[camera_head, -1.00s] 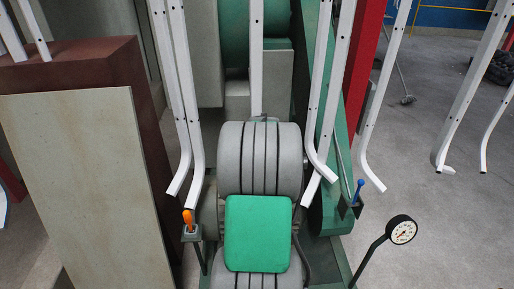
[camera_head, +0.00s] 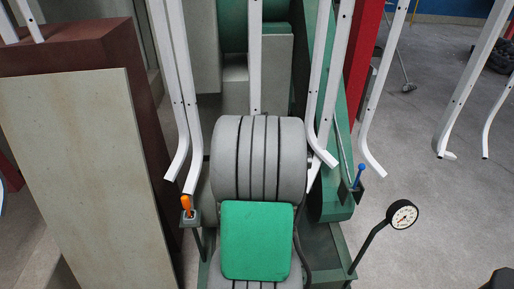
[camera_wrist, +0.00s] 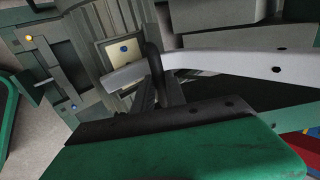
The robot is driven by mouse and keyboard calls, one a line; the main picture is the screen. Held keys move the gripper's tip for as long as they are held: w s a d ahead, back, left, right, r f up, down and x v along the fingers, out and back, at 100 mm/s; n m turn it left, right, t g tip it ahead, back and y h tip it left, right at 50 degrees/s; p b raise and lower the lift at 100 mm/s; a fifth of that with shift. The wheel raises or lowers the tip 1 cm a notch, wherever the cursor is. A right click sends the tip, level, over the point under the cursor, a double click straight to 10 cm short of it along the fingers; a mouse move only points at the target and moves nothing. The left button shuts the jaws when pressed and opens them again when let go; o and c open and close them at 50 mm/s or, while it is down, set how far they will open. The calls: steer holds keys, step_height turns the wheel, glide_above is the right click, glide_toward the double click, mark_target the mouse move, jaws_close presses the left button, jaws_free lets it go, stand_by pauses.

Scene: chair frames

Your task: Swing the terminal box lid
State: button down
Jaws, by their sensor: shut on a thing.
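In the wrist view a pale square plate (camera_wrist: 112,62) with a blue dot, apparently the terminal box lid, stands tilted in front of a ribbed grey-green housing. A dark upright bar rises at its right edge. My gripper (camera_wrist: 160,88) reaches forward there past the green slab at the bottom; its dark fingers look close together and shut at the foot of this bar. The exact contact is hidden by shadow and a white tube. The head view does not clearly show the lid or the fingers; the grey ribbed body and green panel fill its lower middle.
White bent tubes (camera_head: 178,90) hang on both sides, and one white tube (camera_wrist: 230,62) crosses close in the wrist view. An orange-tipped lever (camera_head: 186,205), a blue-tipped lever (camera_head: 360,173) and a gauge (camera_head: 402,214) stand nearby. Grey floor (camera_head: 440,235) is open at right.

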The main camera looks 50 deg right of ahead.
steer(key=f+b, duration=0.1)
steer(key=s+a+f, duration=0.1)
steer(key=s+a+f+b, duration=0.1)
steer(key=shift+a+f+b, duration=0.15)
steer(key=shift+f+b, duration=0.2)
steer(key=shift+f, duration=0.05)
steer(key=c, duration=1.3)
jaws_free()
